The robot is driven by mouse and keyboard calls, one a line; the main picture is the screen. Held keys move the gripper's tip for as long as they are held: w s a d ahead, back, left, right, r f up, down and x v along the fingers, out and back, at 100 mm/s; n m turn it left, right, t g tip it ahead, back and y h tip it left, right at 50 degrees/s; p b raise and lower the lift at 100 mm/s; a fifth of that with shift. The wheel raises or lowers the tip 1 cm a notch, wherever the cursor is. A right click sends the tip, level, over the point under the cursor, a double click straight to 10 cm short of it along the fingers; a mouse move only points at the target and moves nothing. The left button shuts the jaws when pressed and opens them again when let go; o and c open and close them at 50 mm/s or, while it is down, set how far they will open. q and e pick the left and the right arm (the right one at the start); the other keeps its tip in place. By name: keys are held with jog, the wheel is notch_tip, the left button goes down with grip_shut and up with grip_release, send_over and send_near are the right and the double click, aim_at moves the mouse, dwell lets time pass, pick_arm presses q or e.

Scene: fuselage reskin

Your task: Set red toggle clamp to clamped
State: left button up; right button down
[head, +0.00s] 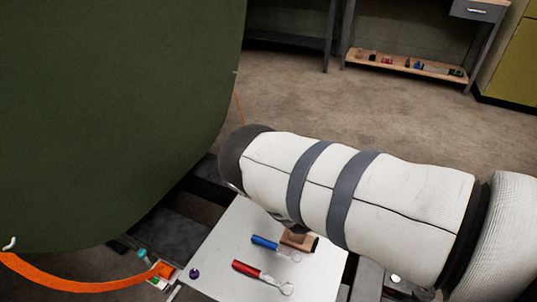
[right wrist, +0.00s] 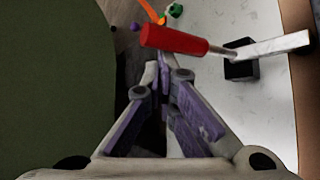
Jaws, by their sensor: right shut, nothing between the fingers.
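The red toggle clamp's red handle (head: 246,268) shows on the white board in the head view, with its metal part reaching to the lower right. In the right wrist view the red handle (right wrist: 174,39) lies across the top, its metal rod running right to a black block (right wrist: 241,62) and a pale metal bar (right wrist: 275,46). My right gripper (right wrist: 160,68) has purple fingers shut together and empty, their tips just below the handle in that view; whether they touch it is unclear. My left gripper is not in view.
A blue-handled clamp (head: 264,242) sits beside the red one on the white board (head: 215,255), near a brown block (head: 298,241). A large dark green panel (head: 110,110) fills the left. An orange hose-like strip (head: 80,283) and a purple knob (head: 194,273) lie near the board.

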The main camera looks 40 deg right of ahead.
jog(key=shift+s+d, duration=0.2)
jog(key=shift+d, duration=0.15)
jog(key=v, duration=1.2)
jog(key=shift+w+a, duration=0.2)
jog(key=shift+a, duration=0.15)
